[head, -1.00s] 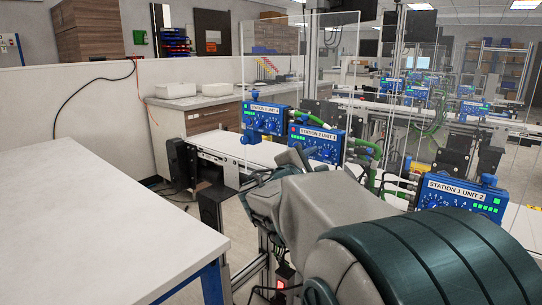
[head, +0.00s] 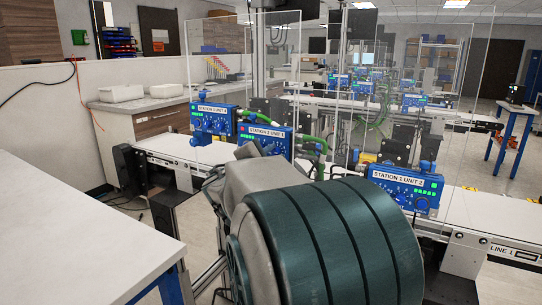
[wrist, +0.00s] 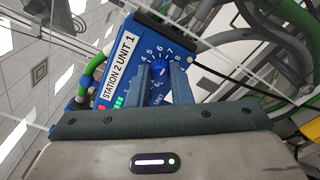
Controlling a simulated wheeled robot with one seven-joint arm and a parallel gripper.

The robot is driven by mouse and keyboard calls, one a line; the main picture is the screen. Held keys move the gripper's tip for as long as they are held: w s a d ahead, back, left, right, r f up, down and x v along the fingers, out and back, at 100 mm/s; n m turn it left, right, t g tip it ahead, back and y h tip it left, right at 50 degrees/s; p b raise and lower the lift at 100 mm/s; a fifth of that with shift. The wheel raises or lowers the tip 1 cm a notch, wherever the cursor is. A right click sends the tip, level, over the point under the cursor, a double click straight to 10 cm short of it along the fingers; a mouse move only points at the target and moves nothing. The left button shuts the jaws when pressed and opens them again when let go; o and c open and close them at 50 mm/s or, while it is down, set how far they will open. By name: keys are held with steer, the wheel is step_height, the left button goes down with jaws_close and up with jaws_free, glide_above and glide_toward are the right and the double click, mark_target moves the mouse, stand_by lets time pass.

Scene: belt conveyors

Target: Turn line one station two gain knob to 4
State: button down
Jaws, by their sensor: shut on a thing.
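The blue unit labelled STATION 2 UNIT 1 (head: 265,134) stands on the belt line in the head view, partly behind my arm. In the wrist view the same unit (wrist: 121,68) appears tilted, with green lights beside its label. Its blue gain knob (wrist: 160,71) sits in a dial of white numbers, with 4 to 8 readable around its upper side. My gripper (wrist: 160,76) has one finger on each side of the knob and is shut on it. The knob's exact pointer setting is too small to read surely.
Clear upright panels (head: 270,75) and green hoses (head: 310,142) are close by. A white table (head: 75,230) fills the left foreground.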

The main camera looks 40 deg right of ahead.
steer(key=n+p, duration=0.1)
steer(key=n, duration=0.3)
steer(key=shift+r+n, duration=0.1)
steer(key=shift+n, duration=0.2)
steer(key=shift+w+n+p, duration=0.1)
steer(key=shift+n+p, duration=1.2)
steer(key=shift+n, duration=1.2)
steer(key=c, duration=1.3)
jaws_free()
steer(key=shift+a, duration=0.15)
steer(key=v, duration=1.3)
steer(key=shift+a+r, duration=0.35)
